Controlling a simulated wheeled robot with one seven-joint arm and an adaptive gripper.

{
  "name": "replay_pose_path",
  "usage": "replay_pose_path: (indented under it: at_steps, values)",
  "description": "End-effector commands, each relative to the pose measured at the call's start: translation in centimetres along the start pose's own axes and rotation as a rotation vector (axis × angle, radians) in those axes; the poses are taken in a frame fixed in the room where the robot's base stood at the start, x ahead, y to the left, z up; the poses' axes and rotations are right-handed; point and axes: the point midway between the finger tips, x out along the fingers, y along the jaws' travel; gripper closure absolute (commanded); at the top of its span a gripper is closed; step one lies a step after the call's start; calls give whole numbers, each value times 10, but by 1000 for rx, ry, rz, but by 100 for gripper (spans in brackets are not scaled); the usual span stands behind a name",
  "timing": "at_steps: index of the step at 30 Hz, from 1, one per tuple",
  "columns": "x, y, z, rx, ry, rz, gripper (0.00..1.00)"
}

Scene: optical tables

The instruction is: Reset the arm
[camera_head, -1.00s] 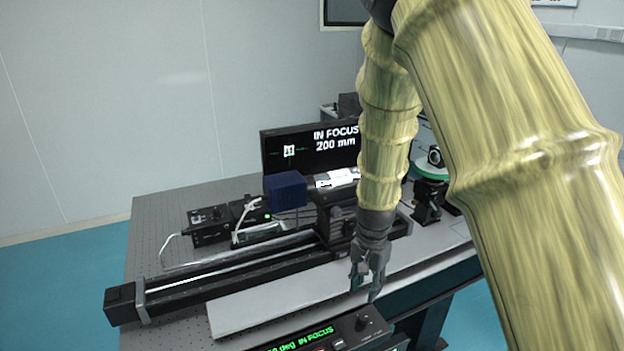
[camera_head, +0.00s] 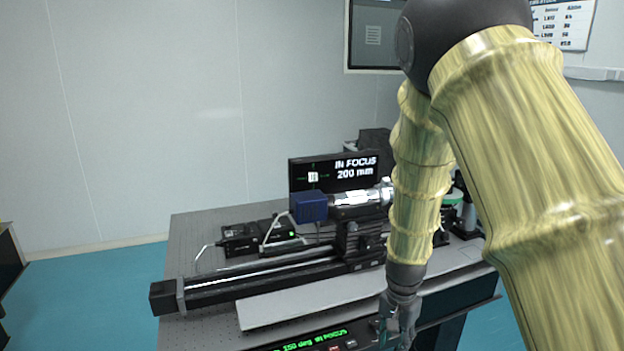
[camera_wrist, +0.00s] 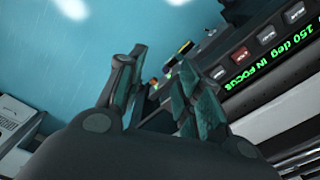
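My gripper (camera_head: 398,322) hangs downward at the end of my arm, in front of the table's near edge in the head view. In the wrist view its two fingers (camera_wrist: 158,92) stand apart with a gap and nothing between them. The control box with the green "150 deg IN FOCUS" display (camera_head: 310,341) lies left of my gripper at the bottom of the head view. It also shows at the upper right of the wrist view (camera_wrist: 262,62), beside the fingers and apart from them.
The optical table (camera_head: 200,232) carries a long black rail (camera_head: 235,290), a blue block (camera_head: 310,207), a silver cylinder (camera_head: 356,198) and a grey plate (camera_head: 310,303). A monitor (camera_head: 325,175) reads "IN FOCUS 200 mm". Teal floor (camera_head: 90,290) is clear at left.

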Motion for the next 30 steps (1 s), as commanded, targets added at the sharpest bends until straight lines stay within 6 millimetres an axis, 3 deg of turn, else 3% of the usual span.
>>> replay_pose_path:
  at_steps: [11, 16, 24, 30]
  values:
    - [76, 38, 18, -100, 13, 39, 65]
    - [128, 70, 37, -177, 19, 60, 65]
    - [222, 140, 93, -368, 20, 77, 65]
    - [273, 190, 146, -508, 10, 62, 65]
